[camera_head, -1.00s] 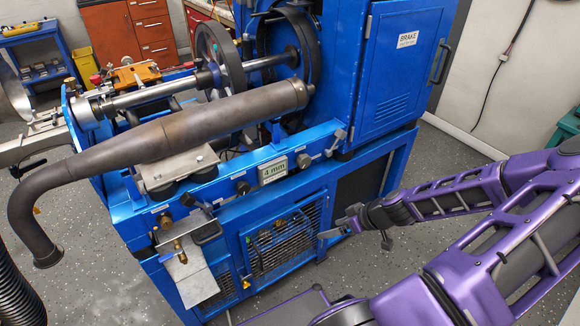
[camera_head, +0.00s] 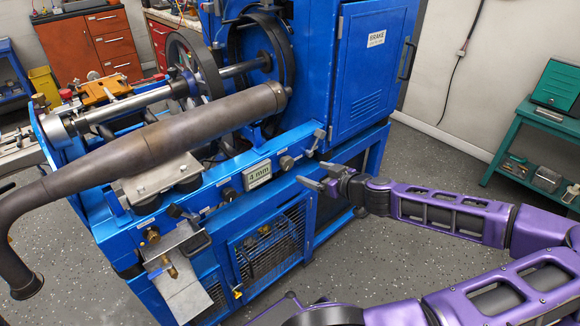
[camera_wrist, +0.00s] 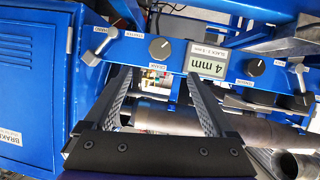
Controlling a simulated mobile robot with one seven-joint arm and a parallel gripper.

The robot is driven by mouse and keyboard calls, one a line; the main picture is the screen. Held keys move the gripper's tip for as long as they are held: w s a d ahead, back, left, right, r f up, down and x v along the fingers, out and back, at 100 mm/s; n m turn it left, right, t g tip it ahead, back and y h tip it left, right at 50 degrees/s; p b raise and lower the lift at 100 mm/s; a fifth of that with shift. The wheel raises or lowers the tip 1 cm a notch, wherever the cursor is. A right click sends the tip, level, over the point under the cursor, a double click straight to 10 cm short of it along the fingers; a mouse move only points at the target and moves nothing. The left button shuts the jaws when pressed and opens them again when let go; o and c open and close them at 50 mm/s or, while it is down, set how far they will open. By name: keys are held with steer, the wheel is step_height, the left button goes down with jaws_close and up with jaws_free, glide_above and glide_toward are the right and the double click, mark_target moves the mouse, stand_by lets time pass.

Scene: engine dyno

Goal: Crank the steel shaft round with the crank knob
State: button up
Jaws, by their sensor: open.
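The steel shaft (camera_head: 140,98) runs along the top of the blue rig at the left, through a spoked flywheel (camera_head: 207,58). A small dark knob on a brass stem (camera_head: 40,101) stands by the silver disc (camera_head: 54,131) at the shaft's left end. I cannot tell for sure that it is the crank knob. My gripper (camera_head: 310,174) is open and empty in front of the rig's front panel, far to the right of that knob. In the wrist view my open fingers (camera_wrist: 160,76) point at the panel, with nothing between them.
A brown exhaust pipe (camera_head: 160,128) lies in front of the shaft. The front rail carries a 4 mm display (camera_head: 257,174), knobs and T-handles (camera_head: 318,135). A blue brake cabinet (camera_head: 370,70) stands behind my gripper. A green bench (camera_head: 545,135) is at right; floor between is clear.

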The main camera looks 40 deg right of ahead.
mark_target(288, 164)
steer(key=b+x, duration=0.1)
steer(key=x, duration=1.1)
steer(key=shift+w+f, duration=0.15)
steer(key=shift+w, duration=0.05)
steer(key=c, duration=1.4)
